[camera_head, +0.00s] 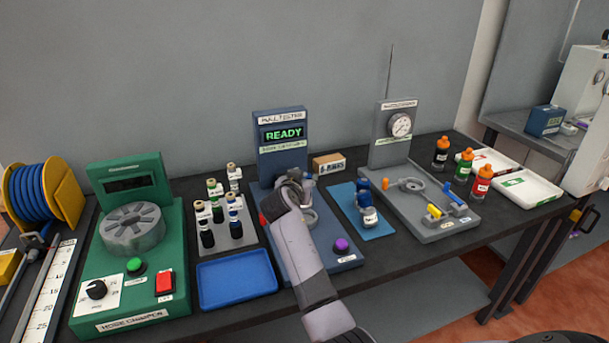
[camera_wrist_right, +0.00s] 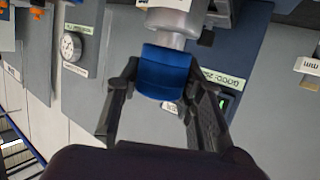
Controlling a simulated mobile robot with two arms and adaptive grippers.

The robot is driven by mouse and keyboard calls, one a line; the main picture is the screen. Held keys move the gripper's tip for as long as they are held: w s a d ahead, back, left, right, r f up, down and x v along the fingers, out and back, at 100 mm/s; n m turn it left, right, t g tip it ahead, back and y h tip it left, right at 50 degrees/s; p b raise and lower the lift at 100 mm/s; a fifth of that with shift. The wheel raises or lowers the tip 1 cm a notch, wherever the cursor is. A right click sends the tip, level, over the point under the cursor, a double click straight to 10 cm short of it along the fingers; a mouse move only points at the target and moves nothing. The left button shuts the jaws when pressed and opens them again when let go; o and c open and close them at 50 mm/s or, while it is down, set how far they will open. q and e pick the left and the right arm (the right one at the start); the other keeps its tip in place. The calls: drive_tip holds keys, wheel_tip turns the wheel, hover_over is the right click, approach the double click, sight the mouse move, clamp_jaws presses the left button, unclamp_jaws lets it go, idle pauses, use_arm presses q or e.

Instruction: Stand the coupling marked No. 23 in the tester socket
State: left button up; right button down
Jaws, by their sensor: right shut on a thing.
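The tester (camera_head: 280,150) is a blue-grey stand whose screen reads READY. My right gripper (camera_head: 293,182) is in front of it, above its base. In the right wrist view my right gripper (camera_wrist_right: 160,95) is shut on a coupling (camera_wrist_right: 165,72) with a blue sleeve and a silver-grey end. No number can be read on it. The gripper and arm partly hide the tester socket (camera_head: 311,216), so I cannot tell whether the coupling touches it. Other blue and silver couplings (camera_head: 370,217) stand on a blue mat (camera_head: 382,230) to the right. My left gripper is not in view.
A rack (camera_head: 238,246) of small bottle-like parts and an empty blue tray (camera_head: 237,278) lie left of the tester. A purple button (camera_head: 341,245) is on the tester base. A grey gauge stand (camera_head: 399,135) is at the right, with bottles (camera_head: 480,180) beyond it.

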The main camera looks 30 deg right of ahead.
drive_tip(key=shift+f+b, duration=0.6)
drive_tip(key=shift+f, duration=0.25)
drive_tip(key=shift+f+b, duration=0.75)
drive_tip(key=shift+f, duration=0.4)
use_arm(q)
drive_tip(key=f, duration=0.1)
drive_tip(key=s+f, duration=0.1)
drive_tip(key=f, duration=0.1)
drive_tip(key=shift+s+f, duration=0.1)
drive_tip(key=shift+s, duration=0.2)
use_arm(e)
drive_tip(key=shift+s, duration=0.1)
use_arm(q)
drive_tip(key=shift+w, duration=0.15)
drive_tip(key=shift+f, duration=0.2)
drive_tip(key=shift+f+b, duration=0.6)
drive_tip(key=shift+b, duration=0.2)
use_arm(e)
drive_tip(key=shift+f, duration=0.65)
drive_tip(key=c, duration=1.4)
unclamp_jaws()
drive_tip(key=shift+r, duration=0.1)
drive_tip(key=shift+c, duration=0.2)
drive_tip(key=shift+o, duration=0.4)
drive_tip(key=shift+s, duration=0.1)
